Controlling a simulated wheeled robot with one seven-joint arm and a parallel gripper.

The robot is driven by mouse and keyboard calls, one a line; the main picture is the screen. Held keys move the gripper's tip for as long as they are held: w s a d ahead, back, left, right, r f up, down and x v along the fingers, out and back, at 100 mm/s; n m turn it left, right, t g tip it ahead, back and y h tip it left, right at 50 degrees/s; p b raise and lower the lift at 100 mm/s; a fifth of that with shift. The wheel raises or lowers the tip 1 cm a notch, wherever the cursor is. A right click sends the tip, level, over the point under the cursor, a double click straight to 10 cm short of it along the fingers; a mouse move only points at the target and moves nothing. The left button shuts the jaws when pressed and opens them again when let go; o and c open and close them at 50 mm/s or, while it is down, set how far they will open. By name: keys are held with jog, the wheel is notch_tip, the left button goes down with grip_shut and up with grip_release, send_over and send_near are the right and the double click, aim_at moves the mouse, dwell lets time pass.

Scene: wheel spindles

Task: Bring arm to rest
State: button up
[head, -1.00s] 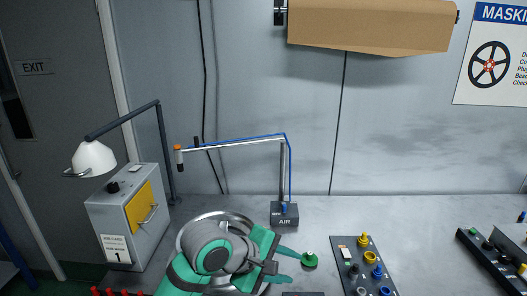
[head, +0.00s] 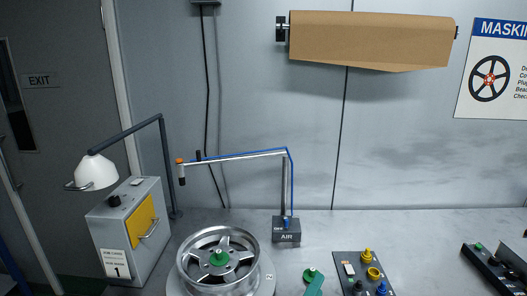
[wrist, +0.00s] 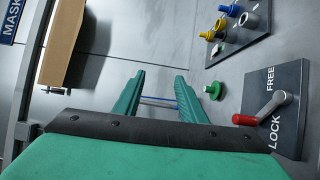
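My gripper (wrist: 161,85) shows in the wrist view with its two green fingers apart and nothing between them. In the head view only a green piece of it (head: 315,287) shows at the bottom edge. A silver wheel (head: 190,276) lies flat on a round base at the lower middle, with a green plug (head: 219,258) at its centre. A second green plug (head: 311,273) is on the bench to the right of the wheel, beside my gripper in the picture. A green plug also shows right of the fingers in the wrist view (wrist: 214,90). Most of my arm is hidden.
A board (head: 345,264) with yellow and blue plugs lies to the right. A lever panel (wrist: 285,80) marked FREE and LOCK has a red handle. The AIR stand (head: 286,230), lamp (head: 95,171) and grey cabinet (head: 115,225) stand behind and left. Bench at right centre is clear.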

jog(key=s+a+f+t+y, duration=0.1)
jog(key=s+a+f+y, duration=0.25)
jog(key=s+f, duration=0.55)
jog(key=s+a+f+y, duration=0.3)
jog(key=s+f+y, duration=0.2)
jog(key=s+f, duration=0.35)
jog(key=s+a+m, duration=0.2)
jog(key=s+m, duration=0.2)
jog(key=s, duration=0.3)
jog(key=s+a+m+y, duration=0.1)
jog(key=s+a+m, duration=0.1)
jog(key=s, duration=0.5)
jog(key=s+a+m+g, duration=0.1)
jog(key=s+a+m, duration=0.1)
jog(key=s+m, duration=0.3)
jog(key=shift+s+a+f+m+y, duration=0.3)
jog(key=shift+s+f+y, duration=0.05)
jog(key=shift+s, duration=0.8)
jog(key=shift+s, duration=0.1)
